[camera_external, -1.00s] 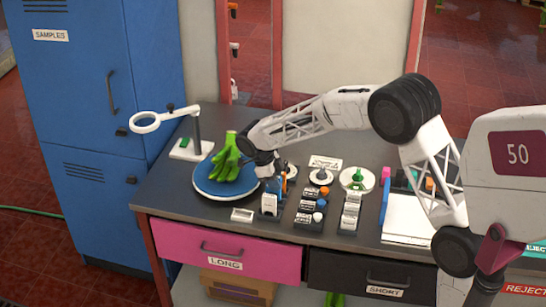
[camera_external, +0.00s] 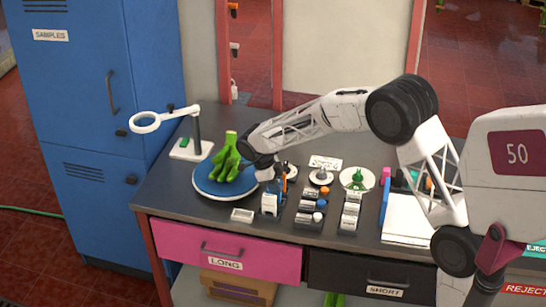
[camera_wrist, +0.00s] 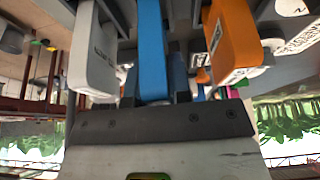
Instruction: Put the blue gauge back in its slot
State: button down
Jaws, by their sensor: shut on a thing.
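The blue gauge (camera_wrist: 152,45) is a flat blue strip in the middle of the wrist view, running up from between my fingers. My gripper (camera_wrist: 153,84) is shut on it. A white gauge (camera_wrist: 93,50) stands to its left and an orange gauge (camera_wrist: 232,42) to its right, both apart from it. The blue gauge shows there as a small blue patch (camera_external: 273,186). Its lower end and the slot are hidden, so I cannot tell how deep it sits.
A blue round mat (camera_external: 208,187) with a green hand-like bunch (camera_external: 226,160) is just left of my gripper. A magnifier stand (camera_external: 196,135) is behind it. Small labelled racks (camera_external: 310,208) stand to the right.

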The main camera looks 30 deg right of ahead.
jog(key=shift+f, duration=0.65)
jog(key=c, duration=1)
grip_release()
jog(key=shift+o, duration=0.2)
jog(key=shift+v, duration=3.9)
